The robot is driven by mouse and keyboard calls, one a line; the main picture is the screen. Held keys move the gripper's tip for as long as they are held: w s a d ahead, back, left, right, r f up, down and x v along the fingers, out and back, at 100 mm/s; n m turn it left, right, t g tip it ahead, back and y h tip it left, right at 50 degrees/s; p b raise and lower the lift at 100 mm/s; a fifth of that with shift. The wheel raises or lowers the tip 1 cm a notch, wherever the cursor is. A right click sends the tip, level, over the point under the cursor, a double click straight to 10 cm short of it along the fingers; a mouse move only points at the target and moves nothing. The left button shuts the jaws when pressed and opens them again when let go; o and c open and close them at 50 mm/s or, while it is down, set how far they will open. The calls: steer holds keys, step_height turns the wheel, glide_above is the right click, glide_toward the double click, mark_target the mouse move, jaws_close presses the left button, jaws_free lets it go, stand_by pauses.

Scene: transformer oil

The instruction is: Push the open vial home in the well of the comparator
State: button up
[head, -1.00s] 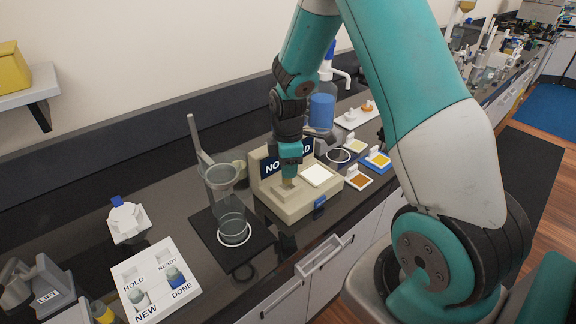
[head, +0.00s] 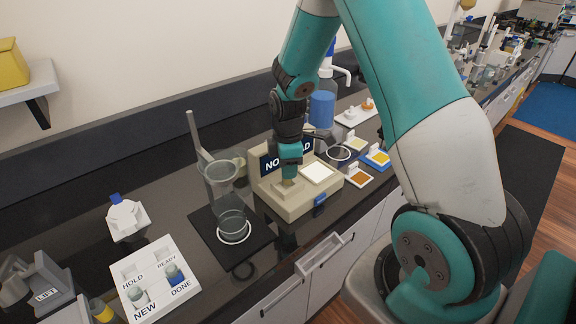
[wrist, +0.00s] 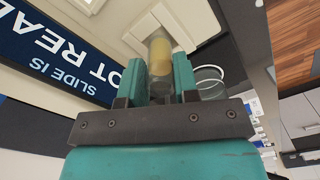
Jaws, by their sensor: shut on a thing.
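The comparator (head: 290,208) is a beige box on the dark counter, with a dark lettered sign (head: 270,163) at its back and a white square (head: 316,172) on top. My gripper (head: 287,184) is low over its left part. In the wrist view, my gripper (wrist: 163,85) is shut on the vial (wrist: 160,56), a clear tube with yellow oil. The vial stands between the fingertips at the beige top of the comparator. The well's rim and the vial's depth in it are hidden, so I cannot tell how far in it sits.
A glass vessel on a stand (head: 222,185) is just left of the comparator. A white tray with labelled spots (head: 150,280) holds vials at the front left. Small colour-topped holders (head: 376,158) and a blue-filled bottle (head: 322,108) stand to the right and behind.

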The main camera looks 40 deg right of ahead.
steer(key=shift+f+b, duration=0.75)
steer(key=shift+f, duration=0.45)
steer(key=o, duration=1)
step_height(320, 180, up, 18)
steer(key=b, duration=0.2)
steer(key=shift+f, duration=0.25)
